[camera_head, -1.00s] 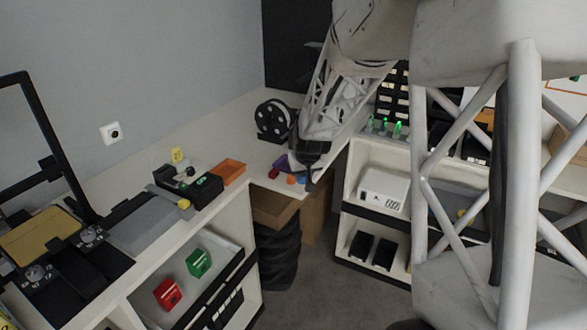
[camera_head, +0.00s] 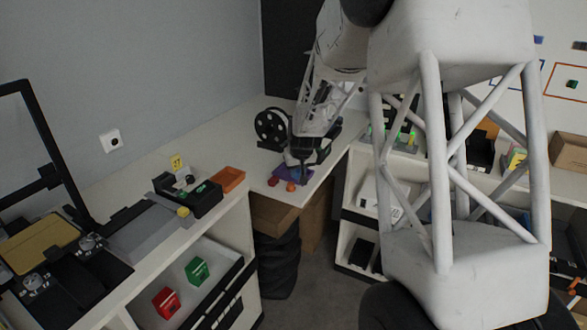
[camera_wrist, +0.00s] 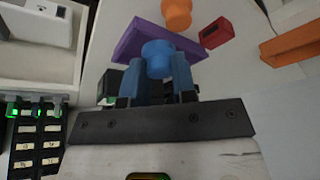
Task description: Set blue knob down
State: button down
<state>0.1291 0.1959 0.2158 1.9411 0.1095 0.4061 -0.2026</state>
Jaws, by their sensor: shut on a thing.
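My gripper (camera_wrist: 160,76) is shut on the blue knob (camera_wrist: 157,55), which sits between its two fingers in the wrist view. The knob overlaps the near edge of a flat purple piece (camera_wrist: 128,43); I cannot tell whether they touch. In the head view my gripper (camera_head: 301,163) is low over the far end of the white counter, by the purple piece (camera_head: 282,173). The blue knob cannot be made out clearly there.
An orange knob (camera_wrist: 177,12) and a red block (camera_wrist: 215,32) lie close to the purple piece. An orange tray (camera_head: 229,179) is on the counter to the left. A black spool (camera_head: 271,128) stands behind. The counter's front edge is close by.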

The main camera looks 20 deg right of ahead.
jog(key=shift+w+d+f, duration=0.1)
jog(key=shift+w+d, duration=0.05)
jog(key=shift+w, duration=1.1)
jog(key=shift+w+d+f, duration=0.15)
jog(key=shift+w, duration=1.1)
jog(key=shift+w+d+f, duration=0.1)
jog(key=shift+w+d, duration=0.05)
jog(key=shift+w, duration=1.1)
jog(key=shift+f, duration=1.75)
jog(key=c, duration=0.9)
grip_release()
jog(key=shift+f, duration=0.15)
jog(key=v, duration=1.2)
